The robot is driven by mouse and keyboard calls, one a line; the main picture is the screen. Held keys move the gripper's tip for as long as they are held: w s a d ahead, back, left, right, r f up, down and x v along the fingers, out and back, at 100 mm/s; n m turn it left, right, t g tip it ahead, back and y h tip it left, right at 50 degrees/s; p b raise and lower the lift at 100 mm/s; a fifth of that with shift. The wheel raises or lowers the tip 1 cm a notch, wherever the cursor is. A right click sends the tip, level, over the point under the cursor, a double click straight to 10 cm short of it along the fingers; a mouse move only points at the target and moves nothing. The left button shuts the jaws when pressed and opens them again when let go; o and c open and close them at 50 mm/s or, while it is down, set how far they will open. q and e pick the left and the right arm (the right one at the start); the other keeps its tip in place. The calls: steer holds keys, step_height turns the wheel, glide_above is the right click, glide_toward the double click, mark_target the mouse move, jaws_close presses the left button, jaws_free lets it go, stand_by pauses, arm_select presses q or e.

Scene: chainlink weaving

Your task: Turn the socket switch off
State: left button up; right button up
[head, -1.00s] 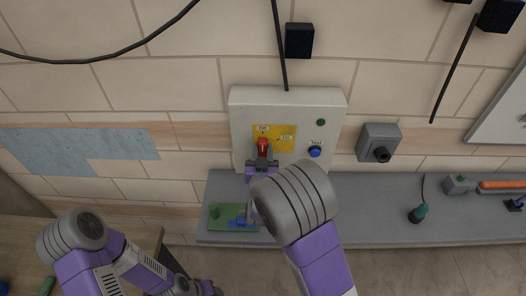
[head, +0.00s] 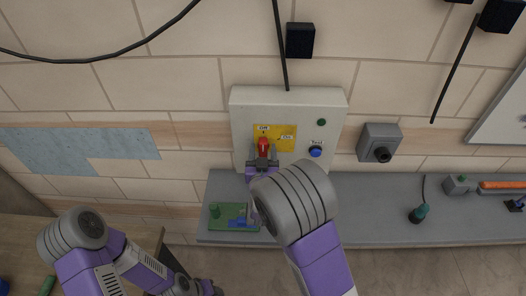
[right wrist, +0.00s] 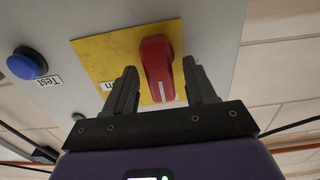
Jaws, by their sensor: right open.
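The red socket switch (head: 263,144) sits on a yellow plate (head: 289,146) on the front of a light grey wall box (head: 333,110). In the head view one small label is above the switch and another to its right. In the right wrist view the red handle (right wrist: 156,58) has a white mark at its lower end. My right gripper (right wrist: 160,66) is open, one finger on each side of the handle, with visible gaps. It also shows in the head view (head: 262,160) just below the switch. My left gripper is not visible; only its arm shows at lower left.
A blue Test button (head: 315,152) and a green light (head: 321,122) are on the same box. A grey socket (head: 380,143) is on the wall to the right. A grey ledge (head: 372,208) below carries a green board (head: 222,212) and a plug (head: 419,213).

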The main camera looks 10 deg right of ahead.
steer(key=v, duration=0.7)
steer(key=shift+s+b, duration=0.3)
steer(key=shift+b, duration=0.1)
steer(key=shift+a, duration=0.1)
